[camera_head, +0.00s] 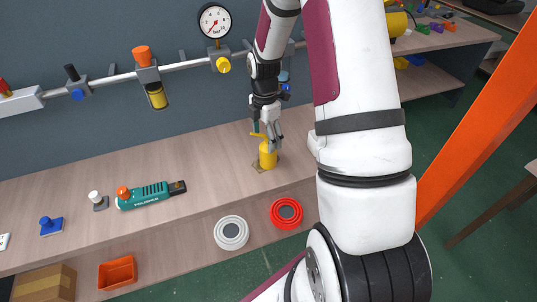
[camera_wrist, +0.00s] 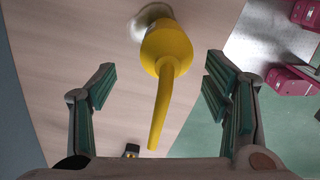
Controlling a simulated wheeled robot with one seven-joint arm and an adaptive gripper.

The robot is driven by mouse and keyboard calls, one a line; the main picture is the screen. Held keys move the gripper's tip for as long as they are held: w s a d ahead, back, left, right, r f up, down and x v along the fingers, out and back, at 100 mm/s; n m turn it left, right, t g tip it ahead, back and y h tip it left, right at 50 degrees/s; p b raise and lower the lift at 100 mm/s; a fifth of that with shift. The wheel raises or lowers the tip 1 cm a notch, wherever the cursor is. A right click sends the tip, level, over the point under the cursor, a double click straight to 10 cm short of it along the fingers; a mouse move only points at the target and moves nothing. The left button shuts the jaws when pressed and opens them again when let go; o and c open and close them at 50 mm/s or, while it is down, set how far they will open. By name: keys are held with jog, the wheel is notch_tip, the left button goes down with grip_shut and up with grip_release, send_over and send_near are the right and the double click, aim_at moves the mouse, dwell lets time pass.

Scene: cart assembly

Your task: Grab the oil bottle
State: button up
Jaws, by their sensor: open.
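The oil bottle (camera_head: 267,156) is yellow with a thin spout and stands upright on the wooden bench, on a small tan base. In the wrist view the yellow oil bottle (camera_wrist: 166,48) is between and beyond the fingers, its long spout pointing down the picture toward the palm. My gripper (camera_head: 268,138) is just above the bottle and covers part of its top. In the wrist view my gripper (camera_wrist: 158,88) has its green-padded fingers wide apart, with a gap on each side of the spout.
The bench (camera_head: 215,150) also holds a green tool (camera_head: 145,196) and a blue-based part (camera_head: 51,226) to the left. A pipe with valves and a gauge (camera_head: 214,22) runs along the wall behind. A red round part (camera_head: 286,213) and a white one (camera_head: 231,232) are lower down in front.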

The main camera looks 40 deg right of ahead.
aim_at(264, 148)
jog(key=f, duration=0.3)
jog(key=f+p, duration=0.1)
jog(key=shift+s+d+f, duration=0.15)
jog(key=shift+s+f, duration=0.15)
jog(key=shift+s, duration=0.1)
jog(key=shift+f, duration=0.35)
jog(key=c, duration=1.4)
jog(key=shift+r, duration=0.1)
